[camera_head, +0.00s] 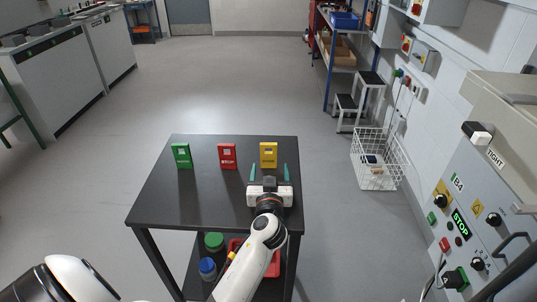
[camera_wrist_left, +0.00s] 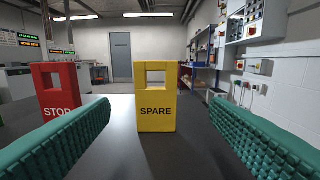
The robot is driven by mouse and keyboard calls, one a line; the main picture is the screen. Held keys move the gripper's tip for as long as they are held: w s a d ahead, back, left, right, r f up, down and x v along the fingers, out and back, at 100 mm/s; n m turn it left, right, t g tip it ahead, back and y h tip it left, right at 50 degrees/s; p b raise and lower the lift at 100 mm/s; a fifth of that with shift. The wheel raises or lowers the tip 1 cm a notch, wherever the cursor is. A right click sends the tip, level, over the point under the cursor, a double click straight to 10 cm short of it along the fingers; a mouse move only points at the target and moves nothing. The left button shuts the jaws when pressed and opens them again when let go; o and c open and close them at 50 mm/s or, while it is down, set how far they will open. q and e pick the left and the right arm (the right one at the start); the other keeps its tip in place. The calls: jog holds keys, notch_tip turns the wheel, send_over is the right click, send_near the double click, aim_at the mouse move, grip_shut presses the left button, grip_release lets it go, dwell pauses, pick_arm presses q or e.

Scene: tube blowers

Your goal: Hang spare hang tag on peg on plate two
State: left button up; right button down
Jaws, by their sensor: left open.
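The yellow spare hang tag (camera_head: 268,154) stands upright at the far right of the dark table. In the left wrist view the yellow tag (camera_wrist_left: 156,97) reads SPARE and has a square hole near its top. My left gripper (camera_head: 269,171) is open just in front of it, at the near side. Its green fingers (camera_wrist_left: 160,130) point at the tag from left and right, apart from it. My right gripper is not in view. I cannot make out a peg or a plate marked two on the grey cabinet (camera_head: 460,190) at the right.
A red STOP tag (camera_head: 228,156) and a green tag (camera_head: 182,155) stand left of the yellow one on the dark table (camera_head: 190,205). A white wire basket (camera_head: 378,165) and step stool (camera_head: 362,98) stand on the floor at right. The floor beyond the table is clear.

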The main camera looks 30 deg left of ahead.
aim_at(268, 155)
pick_arm(q)
jog(key=p+x, duration=0.1)
jog(key=x, duration=0.4)
jog(key=shift+s+a+r, duration=0.1)
jog(key=shift+s+a, duration=0.05)
jog(key=shift+a, duration=0.1)
jog(key=shift+w+a, duration=0.2)
jog(key=shift+w, duration=0.15)
jog(key=c, duration=1.1)
jog(key=shift+o, duration=0.2)
notch_tip(268, 155, up, 10)
jog(key=p, duration=0.3)
jog(key=s+d+f+m+t+h+p, duration=0.1)
jog(key=s+d+m+h, duration=0.2)
jog(key=s+d, duration=0.6)
jog(key=s+d+f+m+t+h+p, duration=0.1)
jog(key=s+d+m+t+h, duration=0.1)
jog(key=s+d+h, duration=0.4)
jog(key=s+d+m, duration=0.1)
jog(key=s+d, duration=0.2)
jog(key=s, duration=0.4)
jog(key=shift+s+d+f+m+h, duration=0.15)
jog(key=shift+s+f+m+h, duration=0.15)
jog(key=shift+s+h, duration=0.1)
